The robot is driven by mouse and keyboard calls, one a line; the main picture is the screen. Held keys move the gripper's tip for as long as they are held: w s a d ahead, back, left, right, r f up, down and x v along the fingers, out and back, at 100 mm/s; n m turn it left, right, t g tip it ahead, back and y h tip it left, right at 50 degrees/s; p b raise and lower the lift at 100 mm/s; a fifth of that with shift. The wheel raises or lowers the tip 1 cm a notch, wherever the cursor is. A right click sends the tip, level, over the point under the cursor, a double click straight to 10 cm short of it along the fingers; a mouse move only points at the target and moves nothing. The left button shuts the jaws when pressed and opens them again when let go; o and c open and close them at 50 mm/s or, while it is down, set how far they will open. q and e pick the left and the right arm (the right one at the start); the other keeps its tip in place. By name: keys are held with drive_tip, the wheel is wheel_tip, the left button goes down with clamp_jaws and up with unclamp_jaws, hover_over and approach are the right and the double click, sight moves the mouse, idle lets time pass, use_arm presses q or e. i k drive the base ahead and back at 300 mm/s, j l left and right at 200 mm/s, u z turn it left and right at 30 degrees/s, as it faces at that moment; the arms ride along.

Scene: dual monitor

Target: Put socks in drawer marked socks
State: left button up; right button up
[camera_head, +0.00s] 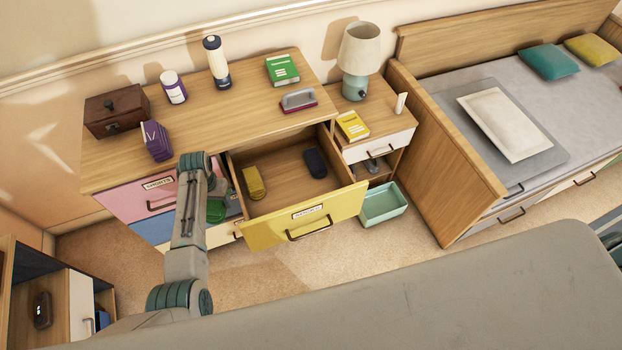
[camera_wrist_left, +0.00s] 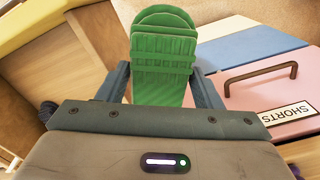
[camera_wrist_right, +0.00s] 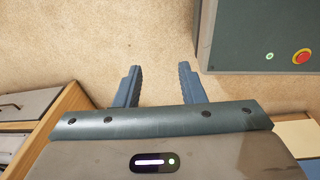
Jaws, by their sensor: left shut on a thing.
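My left gripper (camera_wrist_left: 162,88) is shut on a green folded bundle of ribbed cloth, like socks (camera_wrist_left: 163,50). In the head view the green bundle (camera_head: 216,211) shows partly behind my left arm, left of the open yellow drawer (camera_head: 262,234). The label on that drawer is too small to read surely. Inside it lie a yellow folded bundle (camera_head: 255,183) at the left and a dark blue one (camera_head: 315,163) at the right. A purple folded bundle (camera_head: 156,141) stands on the dresser top (camera_head: 215,110). My right gripper (camera_wrist_right: 160,75) is open and empty above the carpet.
The shut pink drawer (camera_wrist_left: 275,110) reads SHORTS; a blue drawer (camera_head: 152,229) is below it. A wooden box (camera_head: 116,110), bottles, a green book (camera_head: 282,70) and a stapler-like object (camera_head: 298,100) stand on the dresser. A nightstand (camera_head: 385,118) and teal bin (camera_head: 384,204) are at right.

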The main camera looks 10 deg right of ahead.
sight(297, 200)
drive_tip(key=i+l+z, duration=0.2)
drive_tip(key=z, duration=0.15)
drive_tip(key=j+z, duration=0.4)
drive_tip(key=k+j+z, duration=0.1)
drive_tip(key=j+z, duration=0.3)
drive_tip(key=j, duration=0.2)
drive_tip(key=k+j+z, duration=0.15)
drive_tip(key=j+z, duration=0.5)
drive_tip(key=k+j+z, duration=0.1)
drive_tip(key=j+z, duration=0.15)
drive_tip(key=j, duration=0.2)
